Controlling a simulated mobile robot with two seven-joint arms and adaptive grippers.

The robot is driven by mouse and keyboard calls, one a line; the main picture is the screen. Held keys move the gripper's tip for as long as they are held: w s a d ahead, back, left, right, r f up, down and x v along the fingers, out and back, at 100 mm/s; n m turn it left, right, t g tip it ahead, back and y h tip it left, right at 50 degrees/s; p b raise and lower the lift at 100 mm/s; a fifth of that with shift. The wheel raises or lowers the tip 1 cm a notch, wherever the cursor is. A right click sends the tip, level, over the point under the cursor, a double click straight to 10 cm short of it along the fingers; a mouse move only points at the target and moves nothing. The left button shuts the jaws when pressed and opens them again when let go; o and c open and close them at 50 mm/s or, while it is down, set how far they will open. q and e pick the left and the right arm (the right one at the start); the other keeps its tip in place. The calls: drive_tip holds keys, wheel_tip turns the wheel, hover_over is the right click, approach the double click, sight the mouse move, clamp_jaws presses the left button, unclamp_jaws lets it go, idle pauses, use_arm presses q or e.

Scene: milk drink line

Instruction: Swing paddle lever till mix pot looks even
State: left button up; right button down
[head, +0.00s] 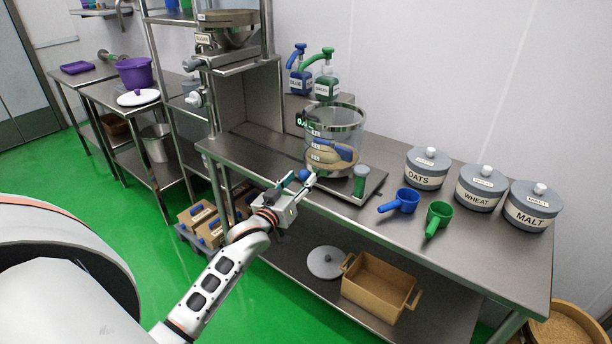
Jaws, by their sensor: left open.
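How even the mix is cannot be made out. A blue round knob (304,174), perhaps the end of the paddle lever, is at the pot's front left. My left gripper (297,183) is open at this knob, with its fingers around or beside it; I cannot tell if they touch. My right gripper is out of view.
Blue (400,201) and green (438,217) scoops lie farther right, before the lidded oats (427,169), wheat (480,190) and malt (531,208) tubs. Pump bottles (326,86) stand behind. The table's front right is clear.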

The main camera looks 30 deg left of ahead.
sight(301, 178)
use_arm(q)
drive_tip(key=shift+w+a, duration=0.2)
drive_tip(key=shift+w, duration=1.4)
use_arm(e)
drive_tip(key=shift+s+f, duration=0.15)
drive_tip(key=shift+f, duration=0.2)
use_arm(q)
clamp_jaws()
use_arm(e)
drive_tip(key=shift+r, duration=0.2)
